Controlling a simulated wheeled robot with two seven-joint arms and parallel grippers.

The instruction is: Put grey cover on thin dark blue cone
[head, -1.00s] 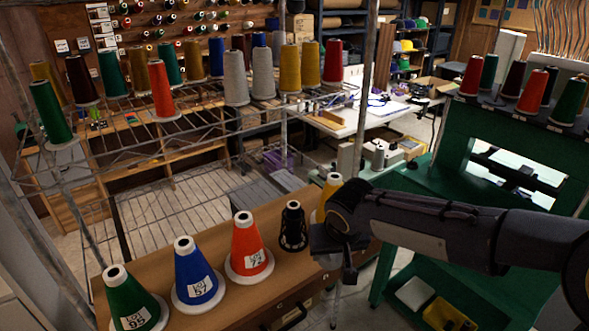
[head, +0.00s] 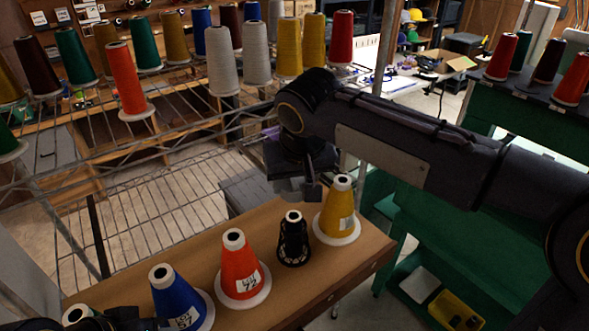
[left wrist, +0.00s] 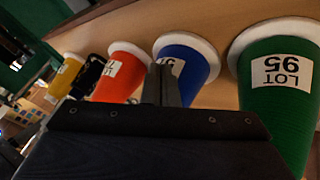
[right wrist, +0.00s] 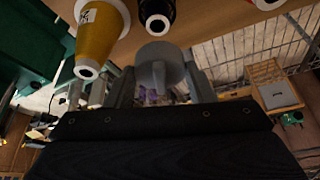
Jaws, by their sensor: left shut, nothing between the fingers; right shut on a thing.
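A thin dark cone (head: 293,242), nearly black in the picture, stands upright on the brown bench between an orange-red cone and a yellow cone. Its top also shows in the right wrist view (right wrist: 157,18). My right gripper (head: 305,190) is shut on the grey cover (right wrist: 160,66), a short round piece with a stem. The cover is held in the air beyond the dark cone, apart from it; in the head view it shows only partly (head: 285,187). My left gripper (left wrist: 162,85) is shut and empty, in front of the blue and orange-red cones in the left wrist view.
On the bench stand yellow (head: 337,212), orange-red (head: 240,267), blue (head: 178,297) and green (left wrist: 277,95) cones. A wire rack (head: 150,190) with many cones lies beyond. A green stand (head: 440,240) is at the right.

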